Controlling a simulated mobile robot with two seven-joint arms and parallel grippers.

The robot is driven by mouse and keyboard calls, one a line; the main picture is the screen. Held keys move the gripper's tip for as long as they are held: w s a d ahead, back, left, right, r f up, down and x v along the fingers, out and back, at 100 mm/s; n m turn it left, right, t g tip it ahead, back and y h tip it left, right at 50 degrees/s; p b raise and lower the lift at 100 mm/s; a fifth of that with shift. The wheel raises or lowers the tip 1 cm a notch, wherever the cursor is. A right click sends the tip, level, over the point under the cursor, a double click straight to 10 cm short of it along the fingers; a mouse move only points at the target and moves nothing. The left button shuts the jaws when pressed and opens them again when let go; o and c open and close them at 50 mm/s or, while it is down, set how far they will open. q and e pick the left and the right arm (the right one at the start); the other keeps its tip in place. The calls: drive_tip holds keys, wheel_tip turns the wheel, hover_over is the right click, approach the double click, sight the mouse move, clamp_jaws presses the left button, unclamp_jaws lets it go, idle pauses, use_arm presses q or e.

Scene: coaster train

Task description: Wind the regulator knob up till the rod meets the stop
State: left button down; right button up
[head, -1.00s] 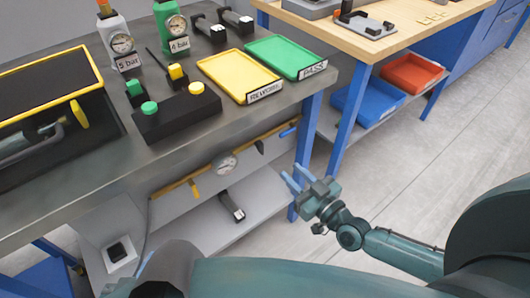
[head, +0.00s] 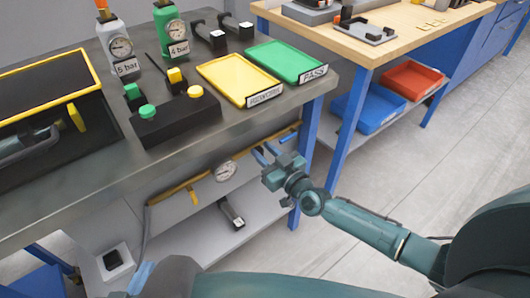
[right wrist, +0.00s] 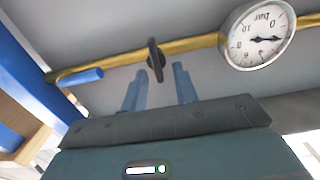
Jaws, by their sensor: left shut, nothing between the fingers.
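A dark knob (right wrist: 155,58) sits on the brass pipe (right wrist: 110,67) under the bench, seen in the right wrist view. In the head view my right gripper covers the place where it sits. My right gripper (head: 265,153) is open at the pipe, and its two blue fingers (right wrist: 158,88) stand apart below the knob in the right wrist view, with nothing between them. I cannot tell whether they touch the knob. My left gripper (head: 141,277) is shut and empty at the bottom left of the head view. I cannot make out a rod or a stop.
A round bar gauge (right wrist: 258,35) sits on the pipe beside the knob; it also shows in the head view (head: 224,170). A yellow lever (head: 192,196) hangs from the pipe. A blue bench leg (head: 311,135) stands close right of my right gripper. A dark tool (head: 231,213) lies on the shelf.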

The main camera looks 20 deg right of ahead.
drive_tip(key=shift+c, duration=0.3)
clamp_jaws()
drive_tip(key=shift+f+m, duration=0.1)
drive_tip(key=shift+m, duration=0.2)
